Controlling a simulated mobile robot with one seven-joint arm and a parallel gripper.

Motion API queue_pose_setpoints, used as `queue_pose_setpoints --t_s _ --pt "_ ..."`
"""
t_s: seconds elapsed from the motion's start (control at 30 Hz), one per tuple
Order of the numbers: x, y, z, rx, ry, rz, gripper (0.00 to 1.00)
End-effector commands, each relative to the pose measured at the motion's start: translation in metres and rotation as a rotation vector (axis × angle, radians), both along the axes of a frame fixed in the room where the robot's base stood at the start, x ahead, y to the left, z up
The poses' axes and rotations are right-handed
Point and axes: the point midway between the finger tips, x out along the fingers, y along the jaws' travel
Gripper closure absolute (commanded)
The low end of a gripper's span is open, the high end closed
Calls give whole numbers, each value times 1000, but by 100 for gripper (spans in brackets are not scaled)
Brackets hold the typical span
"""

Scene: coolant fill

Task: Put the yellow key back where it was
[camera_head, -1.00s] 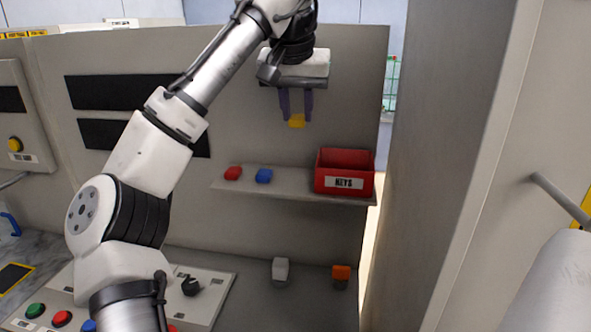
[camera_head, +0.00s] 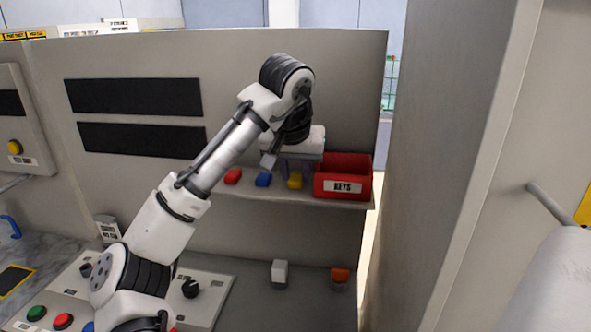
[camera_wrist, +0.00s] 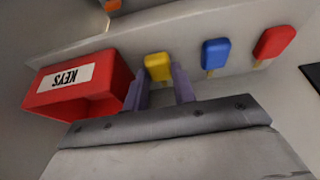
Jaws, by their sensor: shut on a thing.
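The yellow key (camera_head: 295,181) is at the shelf, to the right of the blue key (camera_head: 263,180) and left of the red KEYS box. My gripper (camera_head: 290,174) is low over the shelf, and its purple fingers reach down to the yellow key. In the wrist view the yellow key (camera_wrist: 158,66) sits at the fingertips of my gripper (camera_wrist: 160,85), which is shut on it. The key looks level with the other keys; whether it rests on the shelf I cannot tell. The red key (camera_head: 233,176) lies left of the blue one.
The red KEYS box (camera_head: 343,186) stands close right of my gripper on the shelf (camera_head: 330,203). A back panel (camera_head: 350,80) rises behind. Below are a white switch (camera_head: 280,270), an orange switch (camera_head: 340,274) and a button console (camera_head: 205,310).

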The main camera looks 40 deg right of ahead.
Motion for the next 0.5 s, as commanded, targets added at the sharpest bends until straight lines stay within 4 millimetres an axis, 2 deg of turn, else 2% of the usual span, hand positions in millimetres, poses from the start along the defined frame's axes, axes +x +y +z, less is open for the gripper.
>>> queue_pose_setpoints --t_s 0.17,0.2,0.27,0.5 --pt "0 0 -2 1 1 0 95" --pt "0 0 -2 1 1 0 73" --pt "0 0 -2 1 1 0 65" --pt "0 0 -2 1 1 0 65"
